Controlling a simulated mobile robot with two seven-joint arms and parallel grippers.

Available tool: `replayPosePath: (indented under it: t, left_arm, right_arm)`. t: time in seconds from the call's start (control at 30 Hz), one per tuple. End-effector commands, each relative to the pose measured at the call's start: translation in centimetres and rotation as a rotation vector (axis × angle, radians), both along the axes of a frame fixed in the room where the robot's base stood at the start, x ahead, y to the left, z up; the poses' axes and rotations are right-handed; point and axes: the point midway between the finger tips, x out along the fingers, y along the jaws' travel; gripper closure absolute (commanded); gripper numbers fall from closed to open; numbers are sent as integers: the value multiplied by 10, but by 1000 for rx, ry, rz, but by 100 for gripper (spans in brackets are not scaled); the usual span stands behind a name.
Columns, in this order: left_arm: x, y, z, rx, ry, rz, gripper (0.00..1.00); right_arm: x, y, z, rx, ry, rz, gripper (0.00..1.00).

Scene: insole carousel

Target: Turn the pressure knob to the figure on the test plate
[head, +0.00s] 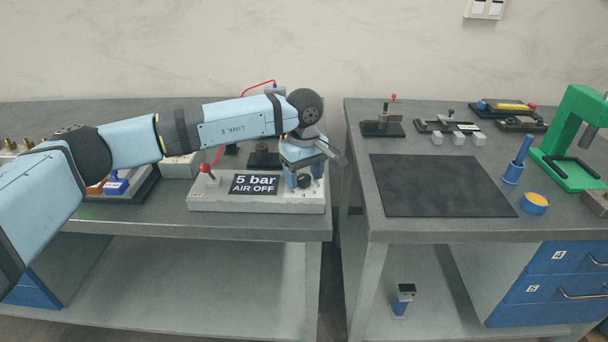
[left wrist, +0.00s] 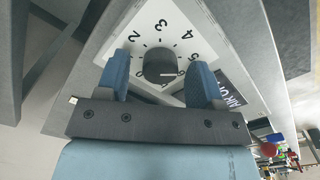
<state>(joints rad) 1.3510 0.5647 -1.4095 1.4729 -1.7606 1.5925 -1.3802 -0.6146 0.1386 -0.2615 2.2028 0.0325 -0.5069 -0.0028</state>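The plate (head: 240,188) on the pale grey box (head: 230,203) reads "5 bar" and "AIR OFF". The black pressure knob (head: 305,181) is at the right end of this box. In the left wrist view the knob (left wrist: 160,65) sits on a white dial (left wrist: 155,30) with figures around it. Its white mark points right, near the lower right figures; the exact reading is unclear. My left gripper (left wrist: 160,80) is open, with one blue finger on each side of the knob. Gaps show between fingers and knob. My right gripper is not in view.
A red-topped lever (head: 207,170) stands at the left end of the box. A tray with a blue part (head: 116,185) lies farther left. A gap separates this bench from the right bench, which holds a dark mat (head: 440,185) and a green press (head: 570,140).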

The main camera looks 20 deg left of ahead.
Motion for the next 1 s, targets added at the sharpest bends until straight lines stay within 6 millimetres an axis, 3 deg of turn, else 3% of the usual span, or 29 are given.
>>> replayPosePath:
  t: [0.23,0.37,0.8,1.0]
  left_arm:
    - [0,0,1,1,1,-1,39]
    - [0,0,14,-1,-1,0,39]
    - [0,0,109,-1,-1,0,39]
    - [0,0,132,0,0,0,39]
  right_arm:
    - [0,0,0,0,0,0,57]
    - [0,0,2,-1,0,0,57]
    - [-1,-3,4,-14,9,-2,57]
    - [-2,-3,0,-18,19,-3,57]
